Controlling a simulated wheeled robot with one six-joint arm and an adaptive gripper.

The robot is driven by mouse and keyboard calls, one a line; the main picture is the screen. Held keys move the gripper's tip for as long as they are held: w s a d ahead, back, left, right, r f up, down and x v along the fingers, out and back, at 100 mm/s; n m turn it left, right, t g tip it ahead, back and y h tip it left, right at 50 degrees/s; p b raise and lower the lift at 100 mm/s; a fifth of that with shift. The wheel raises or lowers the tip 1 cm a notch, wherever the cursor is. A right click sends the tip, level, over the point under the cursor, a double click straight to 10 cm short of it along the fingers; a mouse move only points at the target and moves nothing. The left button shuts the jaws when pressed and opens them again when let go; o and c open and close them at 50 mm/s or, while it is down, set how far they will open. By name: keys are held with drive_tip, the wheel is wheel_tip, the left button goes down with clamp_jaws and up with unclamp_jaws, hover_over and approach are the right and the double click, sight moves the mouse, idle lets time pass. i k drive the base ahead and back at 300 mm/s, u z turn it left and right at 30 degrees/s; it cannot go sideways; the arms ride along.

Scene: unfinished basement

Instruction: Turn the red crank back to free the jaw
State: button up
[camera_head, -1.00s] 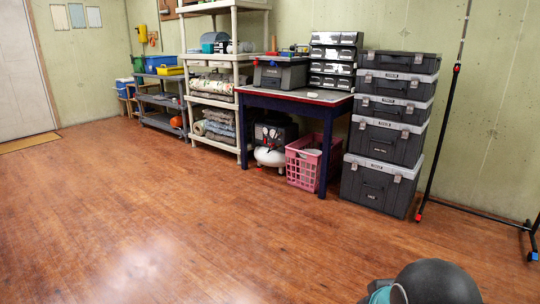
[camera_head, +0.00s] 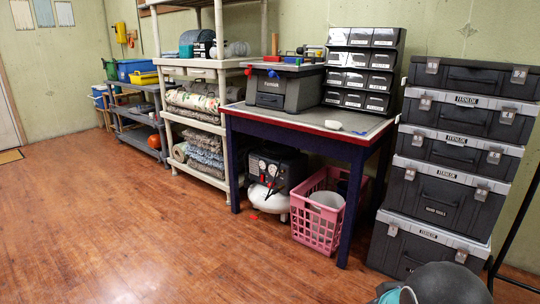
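On the table (camera_head: 292,117) stands a dark grey box (camera_head: 285,90) with a flat top plate. A small red part (camera_head: 249,71) and a small blue part (camera_head: 273,74) sit at the front edge of that top. Tools with blue and red ends (camera_head: 302,51) lie at the back of the top. Which red part is the crank, and how the jaw stands, is too small to tell. A dark rounded part of my arm shows at the bottom right; my gripper is not in view.
A drawer organizer (camera_head: 361,70) stands right of the grey box, with a small white object (camera_head: 333,125) in front. Stacked toolboxes (camera_head: 440,195) flank the table at right, shelves (camera_head: 221,125) at left. Below are a pink basket (camera_head: 315,228) and a compressor (camera_head: 272,180). The floor in front is clear.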

sight(248, 72)
drive_tip(key=u, duration=0.2)
drive_tip(key=i, duration=2.4)
drive_tip(key=u, duration=0.25)
